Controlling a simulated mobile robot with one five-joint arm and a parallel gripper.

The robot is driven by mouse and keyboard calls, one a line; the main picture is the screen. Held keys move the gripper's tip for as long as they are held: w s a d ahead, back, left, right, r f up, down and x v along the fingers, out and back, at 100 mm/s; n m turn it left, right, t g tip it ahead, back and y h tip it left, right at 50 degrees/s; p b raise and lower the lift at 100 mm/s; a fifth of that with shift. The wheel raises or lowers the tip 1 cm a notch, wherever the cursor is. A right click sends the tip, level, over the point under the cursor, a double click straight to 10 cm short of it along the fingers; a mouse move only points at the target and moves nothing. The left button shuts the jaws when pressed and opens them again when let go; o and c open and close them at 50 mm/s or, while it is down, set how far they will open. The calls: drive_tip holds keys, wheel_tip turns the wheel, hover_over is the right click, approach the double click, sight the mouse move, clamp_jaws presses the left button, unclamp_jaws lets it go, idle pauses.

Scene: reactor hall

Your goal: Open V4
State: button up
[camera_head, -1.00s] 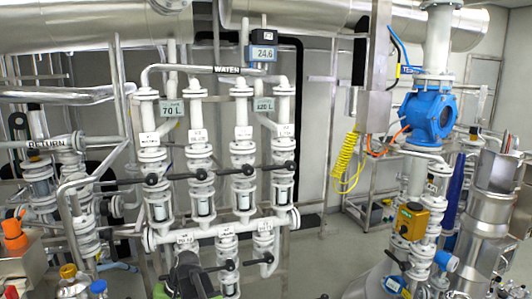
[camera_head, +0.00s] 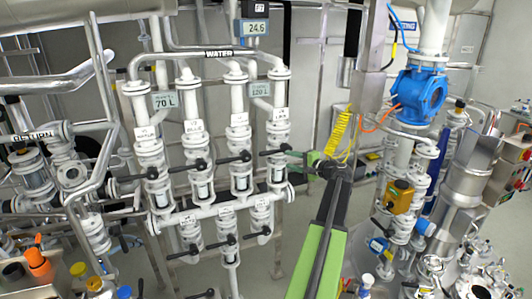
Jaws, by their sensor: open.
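A row of white vertical pipes hangs under the WATER header, each with a valve and a black lever handle. The rightmost upper lever (camera_head: 278,151) lies roughly level. The small white tags, such as the rightmost tag (camera_head: 280,114), are too small to read, so I cannot tell which valve is V4. My green and grey arm rises from the bottom and bends left at its black elbow. My gripper (camera_head: 294,153) is small at the far end, open, close to the right end of the rightmost upper lever. I cannot tell whether they touch.
More black levers, such as the lower right one (camera_head: 265,232), sit on the lower pipes. A yellow coiled hose (camera_head: 338,135) hangs right of the manifold. A blue valve body (camera_head: 420,95) and a yellow box (camera_head: 399,196) stand farther right.

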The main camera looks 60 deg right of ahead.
sight(267, 154)
drive_tip(key=b+x, duration=0.2)
drive_tip(key=x, duration=1.4)
drive_tip(key=shift+d+f+b, duration=0.1)
drive_tip(key=shift+d+b, duration=0.05)
drive_tip(key=shift+b, duration=0.15)
drive_tip(key=shift+c, duration=0.2)
clamp_jaws()
